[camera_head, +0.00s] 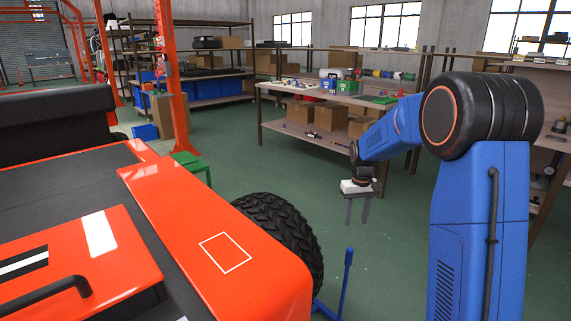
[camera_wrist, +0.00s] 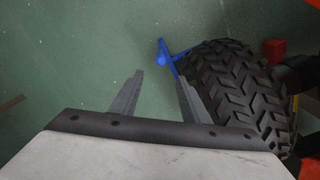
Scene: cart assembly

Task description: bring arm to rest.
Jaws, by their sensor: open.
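My gripper (camera_head: 357,218) hangs below the end of my blue arm in the head view, over the green floor to the right of the cart's tire. Its two grey fingers point down and stand apart with nothing between them. In the wrist view, the open fingers (camera_wrist: 157,92) show at the lower middle, with bare floor between them. The right finger appears close to the black tire (camera_wrist: 235,95) in that picture, but I cannot tell the real distance.
The orange cart (camera_head: 215,225) with a white square outline fills the left front. A blue stand (camera_head: 345,285) rises beside its tire (camera_head: 290,235). A workbench (camera_head: 300,135) with boxes stands behind. Another shelf (camera_head: 548,140) is at right.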

